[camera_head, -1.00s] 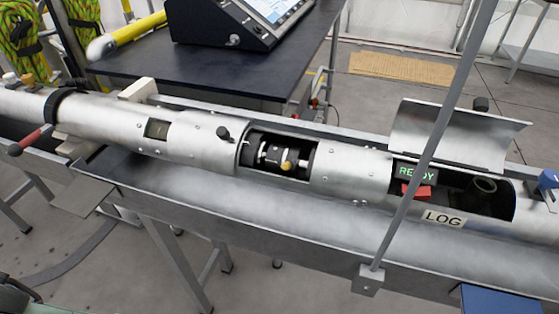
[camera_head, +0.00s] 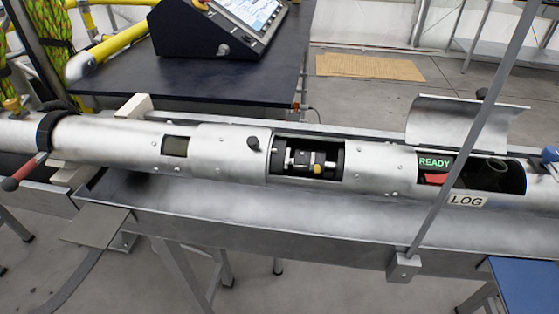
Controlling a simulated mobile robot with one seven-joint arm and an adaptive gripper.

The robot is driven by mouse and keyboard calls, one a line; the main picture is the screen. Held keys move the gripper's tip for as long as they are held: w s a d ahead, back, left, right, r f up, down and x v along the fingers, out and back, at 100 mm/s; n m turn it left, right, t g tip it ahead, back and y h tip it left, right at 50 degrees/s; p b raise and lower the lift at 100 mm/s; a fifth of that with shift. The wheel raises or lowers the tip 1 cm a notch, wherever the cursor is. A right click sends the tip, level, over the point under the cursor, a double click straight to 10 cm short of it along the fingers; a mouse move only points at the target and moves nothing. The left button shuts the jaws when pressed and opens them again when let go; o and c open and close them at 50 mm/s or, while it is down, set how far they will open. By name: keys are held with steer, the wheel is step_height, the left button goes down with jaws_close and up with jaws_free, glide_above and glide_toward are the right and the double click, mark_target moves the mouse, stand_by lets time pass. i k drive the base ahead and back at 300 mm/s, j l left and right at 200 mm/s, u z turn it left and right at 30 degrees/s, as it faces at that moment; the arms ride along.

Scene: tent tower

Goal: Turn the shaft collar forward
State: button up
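A long silver tube (camera_head: 225,155) lies in a metal trough. Its middle has a cut-out window, and a shaft with dark and silver parts shows inside. What looks like the shaft collar (camera_head: 303,159) is a dark and silver ring on this shaft. A small brass-coloured knob (camera_head: 318,169) stands out at its front right. The tube wall hides the shaft's ends. My gripper is not in view, and nothing touches the collar.
A hatch lid (camera_head: 468,122) stands open at the right, by a lit READY sign (camera_head: 434,162) and a LOG label (camera_head: 466,201). A thin grey post (camera_head: 470,135) rises in front. A red-handled lever (camera_head: 22,172) sticks out at left. A control console (camera_head: 218,30) stands behind.

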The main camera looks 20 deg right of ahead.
mark_target(309, 163)
steer(key=i+j, duration=0.1)
steer(key=j, duration=0.4)
steer(key=i+j, duration=0.1)
steer(key=j, duration=0.4)
steer(key=i+j, duration=0.1)
steer(key=j, duration=0.9)
steer(key=i+j, duration=0.15)
steer(key=j, duration=0.35)
steer(key=j+z, duration=0.2)
steer(key=z, duration=0.15)
steer(key=j+z, duration=0.2)
steer(key=z, duration=0.15)
steer(key=j+z, duration=0.3)
steer(key=l+z, duration=0.1)
steer(key=z, duration=1.15)
steer(key=i, duration=1)
